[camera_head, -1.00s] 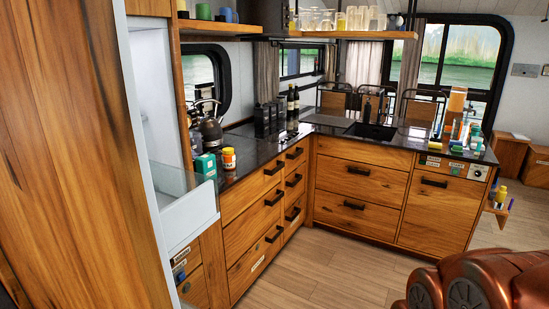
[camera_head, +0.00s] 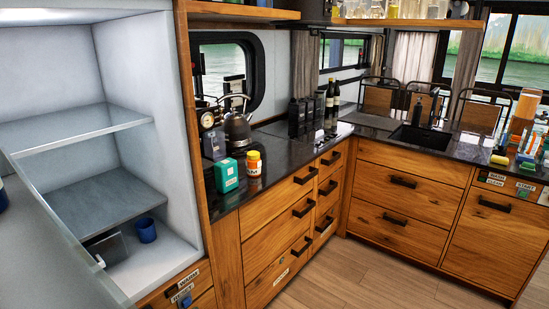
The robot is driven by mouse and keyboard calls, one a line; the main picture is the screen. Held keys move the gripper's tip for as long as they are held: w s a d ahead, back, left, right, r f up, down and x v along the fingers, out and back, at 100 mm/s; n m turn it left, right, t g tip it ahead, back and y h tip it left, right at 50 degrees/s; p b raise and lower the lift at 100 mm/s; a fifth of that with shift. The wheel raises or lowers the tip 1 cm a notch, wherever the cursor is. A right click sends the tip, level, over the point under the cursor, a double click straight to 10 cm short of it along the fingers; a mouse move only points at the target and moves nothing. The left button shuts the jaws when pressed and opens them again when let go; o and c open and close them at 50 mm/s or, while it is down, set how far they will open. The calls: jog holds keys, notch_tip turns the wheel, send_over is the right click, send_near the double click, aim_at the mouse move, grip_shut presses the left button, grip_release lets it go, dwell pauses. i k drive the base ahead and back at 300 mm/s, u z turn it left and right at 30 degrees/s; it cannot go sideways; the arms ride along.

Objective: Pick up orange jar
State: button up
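The orange jar (camera_head: 254,164) stands upright on the dark counter (camera_head: 268,143) at the left, near its front edge. It has a yellow lid and a pale label. A teal box (camera_head: 227,175) stands just left of it, close beside it. My gripper does not show in the head view, so its state and its distance from the jar are hidden.
A kettle (camera_head: 237,128) and a machine with a gauge (camera_head: 211,135) stand behind the jar. Dark canisters (camera_head: 302,117) and bottles stand farther along. An open white cabinet (camera_head: 60,65) with a glass shelf fills the left. Wooden floor (camera_head: 375,275) is clear at lower right.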

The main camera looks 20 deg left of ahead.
aim_at(253, 166)
jog(key=i, duration=3.6)
jog(key=u, duration=5.25)
